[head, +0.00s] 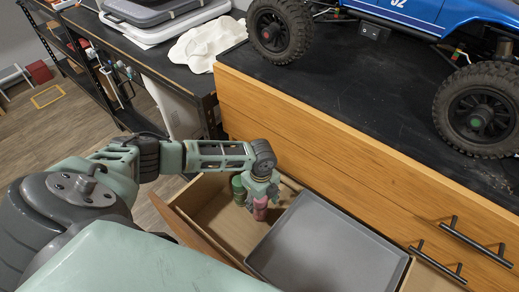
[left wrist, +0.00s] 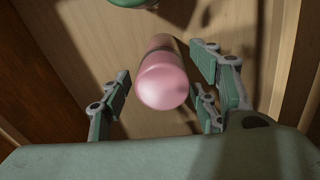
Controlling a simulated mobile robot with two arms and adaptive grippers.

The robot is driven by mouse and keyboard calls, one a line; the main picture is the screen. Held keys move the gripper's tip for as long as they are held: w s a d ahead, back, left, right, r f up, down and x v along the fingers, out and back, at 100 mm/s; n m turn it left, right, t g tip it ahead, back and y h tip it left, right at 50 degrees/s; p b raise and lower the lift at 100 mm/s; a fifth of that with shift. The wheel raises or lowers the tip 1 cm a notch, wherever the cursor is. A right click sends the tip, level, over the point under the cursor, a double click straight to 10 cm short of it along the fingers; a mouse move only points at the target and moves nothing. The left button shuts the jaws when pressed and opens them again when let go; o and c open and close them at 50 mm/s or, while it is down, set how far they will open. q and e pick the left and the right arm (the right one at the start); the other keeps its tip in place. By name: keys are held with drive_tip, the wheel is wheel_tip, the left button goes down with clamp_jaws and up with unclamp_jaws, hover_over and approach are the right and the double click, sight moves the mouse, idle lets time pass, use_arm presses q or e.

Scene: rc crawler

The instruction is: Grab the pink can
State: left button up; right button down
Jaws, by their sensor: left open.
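The pink can (head: 260,213) stands in the open wooden drawer, partly hidden by my left gripper (head: 261,197) in the head view. In the left wrist view the pink can (left wrist: 163,86) shows its rounded pink end towards the camera, between the spread fingers of my left gripper (left wrist: 160,80). The fingers are open, with visible gaps on both sides of the can, so they do not appear to grip it. My right gripper is not in view.
A green can (head: 238,188) stands beside the pink one, to its left. A grey tray (head: 330,245) covers the drawer's right part. The drawer's wooden walls (head: 190,228) are close around my gripper. A blue RC crawler (head: 420,15) stands on the black worktop above.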

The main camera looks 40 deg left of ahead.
sight(260, 214)
use_arm(q)
drive_tip(key=f, duration=0.4)
drive_tip(key=shift+a, duration=0.25)
drive_tip(key=shift+s+r, duration=0.1)
drive_tip(key=c, duration=1.3)
drive_tip(key=shift+c, duration=0.2)
